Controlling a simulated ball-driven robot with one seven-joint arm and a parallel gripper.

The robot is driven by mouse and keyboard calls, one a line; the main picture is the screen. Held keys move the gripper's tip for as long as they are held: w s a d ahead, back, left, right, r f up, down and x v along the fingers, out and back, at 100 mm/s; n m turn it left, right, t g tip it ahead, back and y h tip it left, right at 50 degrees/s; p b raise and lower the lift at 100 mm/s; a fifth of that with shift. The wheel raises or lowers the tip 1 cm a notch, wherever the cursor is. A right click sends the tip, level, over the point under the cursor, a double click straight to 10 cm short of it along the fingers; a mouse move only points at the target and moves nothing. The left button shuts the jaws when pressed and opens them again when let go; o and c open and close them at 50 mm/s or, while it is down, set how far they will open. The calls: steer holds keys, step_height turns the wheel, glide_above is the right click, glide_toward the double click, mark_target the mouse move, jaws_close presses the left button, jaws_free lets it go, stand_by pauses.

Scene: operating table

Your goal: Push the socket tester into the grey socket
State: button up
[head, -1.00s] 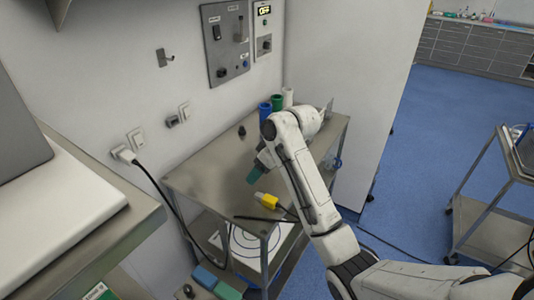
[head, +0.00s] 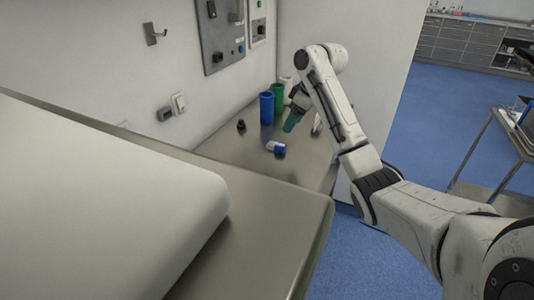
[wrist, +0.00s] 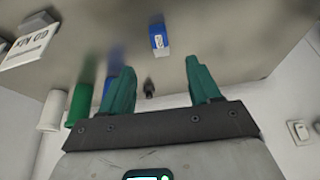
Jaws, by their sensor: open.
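A small blue and white block (head: 277,147) lies on the steel table; I take it for the socket tester. It also shows in the wrist view (wrist: 159,40), beyond my fingertips and apart from them. The grey socket (head: 164,114) is on the wall to the left, above the table's far edge, beside a white wall plate (head: 179,103). My gripper (head: 293,121), with teal fingers, is open and empty above the table, to the right of the block. In the wrist view its fingers (wrist: 160,70) are spread wide with nothing between them.
Blue (head: 266,107) and green (head: 278,98) cylinders and a small black object (head: 241,125) stand on the steel table (head: 225,148). A large white surface on a steel top (head: 270,225) fills the near left. Control panels (head: 222,38) hang on the wall.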

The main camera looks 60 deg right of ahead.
mark_target(279, 144)
steer(key=x, duration=1.1)
steer(key=shift+w+r, duration=0.1)
steer(key=shift+w, duration=0.2)
steer(key=shift+c, duration=0.2)
steer(key=c, duration=1.1)
